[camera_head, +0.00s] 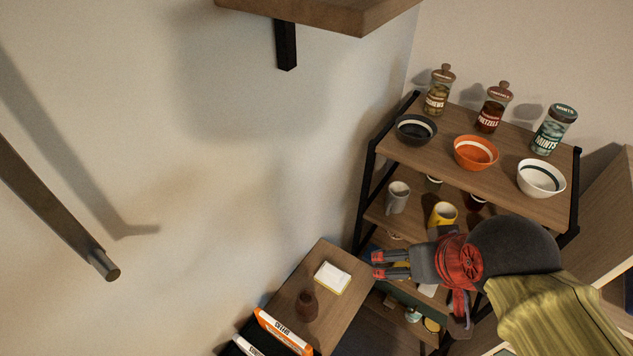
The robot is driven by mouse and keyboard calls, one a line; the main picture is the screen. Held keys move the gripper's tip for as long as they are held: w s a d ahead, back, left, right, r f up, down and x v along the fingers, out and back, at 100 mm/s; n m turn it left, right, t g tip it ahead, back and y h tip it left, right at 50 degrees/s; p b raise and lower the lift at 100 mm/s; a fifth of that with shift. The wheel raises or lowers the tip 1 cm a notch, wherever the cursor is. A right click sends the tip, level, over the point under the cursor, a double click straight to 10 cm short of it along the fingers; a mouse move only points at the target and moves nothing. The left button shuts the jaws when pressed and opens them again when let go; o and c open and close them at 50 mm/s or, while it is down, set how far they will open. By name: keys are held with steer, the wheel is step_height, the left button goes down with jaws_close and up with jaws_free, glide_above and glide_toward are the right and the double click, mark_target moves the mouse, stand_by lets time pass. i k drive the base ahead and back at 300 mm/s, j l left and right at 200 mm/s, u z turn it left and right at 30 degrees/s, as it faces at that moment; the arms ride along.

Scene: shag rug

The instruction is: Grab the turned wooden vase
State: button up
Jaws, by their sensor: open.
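The turned wooden vase (307,306) is small, dark brown and round-bodied with a narrow neck. It stands on a low wooden surface (338,256) at the lower middle of the head view. My gripper (376,265) comes in from the right, with its fingers pointing left. It is open, with nothing visible between the fingers. It is apart from the vase, up and to the right of it in the picture.
A white notepad-like block (332,278) lies between vase and gripper. Orange-edged boxes or books (284,331) stand just below the vase. A shelf unit (404,155) with bowls, jars and mugs stands at right. A wooden wall shelf (325,12) juts out above.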

mark_target(307, 307)
steer(key=k+l+u, duration=0.1)
steer(key=k+l, duration=1.05)
steer(key=i+j, duration=0.25)
